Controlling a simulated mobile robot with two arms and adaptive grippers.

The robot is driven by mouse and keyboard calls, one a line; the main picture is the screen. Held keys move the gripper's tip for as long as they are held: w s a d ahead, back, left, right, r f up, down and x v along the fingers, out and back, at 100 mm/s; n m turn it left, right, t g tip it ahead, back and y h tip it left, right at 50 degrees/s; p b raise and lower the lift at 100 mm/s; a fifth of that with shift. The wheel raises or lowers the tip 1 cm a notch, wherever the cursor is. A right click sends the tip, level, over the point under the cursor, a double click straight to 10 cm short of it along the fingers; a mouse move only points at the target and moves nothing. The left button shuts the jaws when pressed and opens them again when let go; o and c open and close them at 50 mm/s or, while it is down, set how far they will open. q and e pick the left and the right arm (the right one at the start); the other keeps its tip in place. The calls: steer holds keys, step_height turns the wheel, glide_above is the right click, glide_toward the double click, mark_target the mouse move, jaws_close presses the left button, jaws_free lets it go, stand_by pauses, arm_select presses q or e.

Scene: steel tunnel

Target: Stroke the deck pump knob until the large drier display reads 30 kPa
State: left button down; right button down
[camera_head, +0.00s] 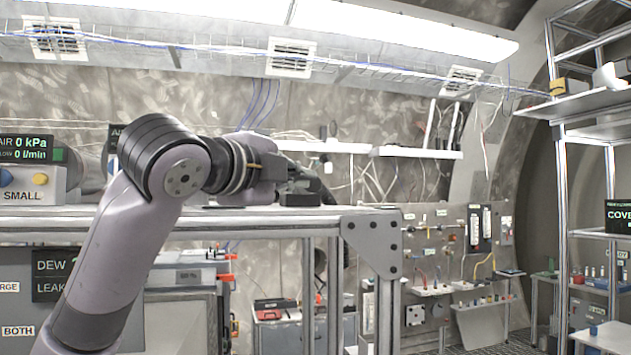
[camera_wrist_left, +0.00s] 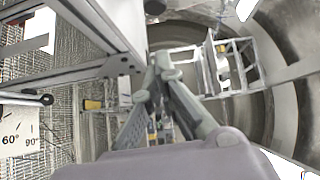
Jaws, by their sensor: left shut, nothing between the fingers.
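My left gripper (camera_head: 312,188) is at the end of the arm reaching over the steel bench frame, in the head view. Its fingers come together with nothing between them, as the left wrist view also shows (camera_wrist_left: 160,64). A display (camera_head: 36,148) at the far left reads AIR 0 kPa and 0 l/min, above a box labelled SMALL (camera_head: 24,195). Another display (camera_head: 113,136) starting "AI" is mostly hidden behind my arm, so its reading cannot be seen. I cannot make out the deck pump knob in the head view. My right gripper is not in view.
The steel frame (camera_head: 230,225) runs close under my left gripper. A DEW and LEAK display (camera_head: 50,275) is partly covered by my arm. A tool panel (camera_head: 450,245) stands behind, and shelving (camera_head: 590,105) at right. The wrist view shows a plate marked 60° and 90° (camera_wrist_left: 20,130).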

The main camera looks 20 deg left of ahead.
mark_target(315, 183)
arm_select(q)
steer(key=w+p, duration=0.6)
steer(key=w, duration=0.4)
steer(key=shift+w, duration=0.25)
steer(key=shift+w+a+f, duration=0.15)
steer(key=shift+w+a, duration=0.15)
steer(key=shift+a, duration=0.15)
steer(key=shift+d, duration=0.15)
steer(key=shift+w, duration=0.1)
